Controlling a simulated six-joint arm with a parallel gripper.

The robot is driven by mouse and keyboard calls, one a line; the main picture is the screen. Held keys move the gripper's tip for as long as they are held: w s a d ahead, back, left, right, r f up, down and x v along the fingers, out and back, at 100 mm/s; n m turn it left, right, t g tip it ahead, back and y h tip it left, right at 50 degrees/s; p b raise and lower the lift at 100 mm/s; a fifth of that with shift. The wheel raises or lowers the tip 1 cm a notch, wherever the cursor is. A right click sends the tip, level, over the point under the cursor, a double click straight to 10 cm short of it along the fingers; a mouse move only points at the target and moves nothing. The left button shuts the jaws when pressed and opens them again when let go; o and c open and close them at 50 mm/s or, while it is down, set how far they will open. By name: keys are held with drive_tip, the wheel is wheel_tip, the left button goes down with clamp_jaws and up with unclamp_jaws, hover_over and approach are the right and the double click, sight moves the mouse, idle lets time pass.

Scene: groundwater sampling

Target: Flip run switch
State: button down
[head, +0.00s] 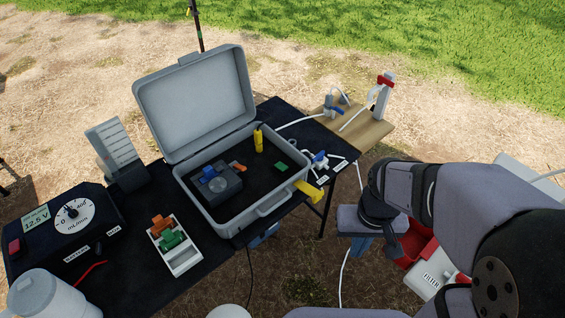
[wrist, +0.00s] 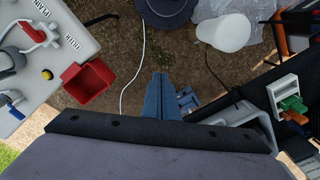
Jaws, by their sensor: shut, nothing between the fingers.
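A black control box (head: 55,235) stands at the left end of the dark table in the head view. It has a display reading 12.5 V, a round mL/min dial (head: 73,212) and a red switch-like part (head: 14,246). I cannot tell for sure which part is the run switch, nor its position. My gripper (head: 360,246) hangs low beyond the table's right side, well apart from the box. In the wrist view my gripper (wrist: 161,92) points down with its fingers together and empty; the control box is not clearly seen there.
An open grey case (head: 235,212) holds a device and small parts on the table. A white tray (head: 184,262) with orange and green clips lies between case and box. A white jug (head: 45,296) stands in front. A red bin (wrist: 88,80) is near my gripper.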

drive_tip(key=w+a+r+n+t+b, duration=0.15)
drive_tip(key=w+a, duration=0.25)
drive_tip(key=w, duration=0.7)
drive_tip(key=w+a+r+n+g+b, duration=0.1)
drive_tip(key=w+a+n, duration=0.2)
drive_tip(key=w, duration=0.7)
drive_tip(key=w+a+n+t+y+b, duration=0.1)
drive_tip(key=w+a+n, duration=0.3)
drive_tip(key=w+a, duration=0.7)
drive_tip(key=shift+w+f+y+b, duration=0.3)
drive_tip(key=shift+w+f, duration=0.15)
drive_tip(key=shift+w, duration=0.5)
drive_tip(key=shift+f, duration=0.1)
drive_tip(key=p, duration=0.4)
hover_over(282, 167)
drive_tip(key=f, duration=1.2)
drive_tip(key=shift+s+d, duration=0.15)
drive_tip(key=shift+s, duration=0.2)
drive_tip(key=shift+d+f, duration=0.1)
drive_tip(key=shift+f, duration=0.7)
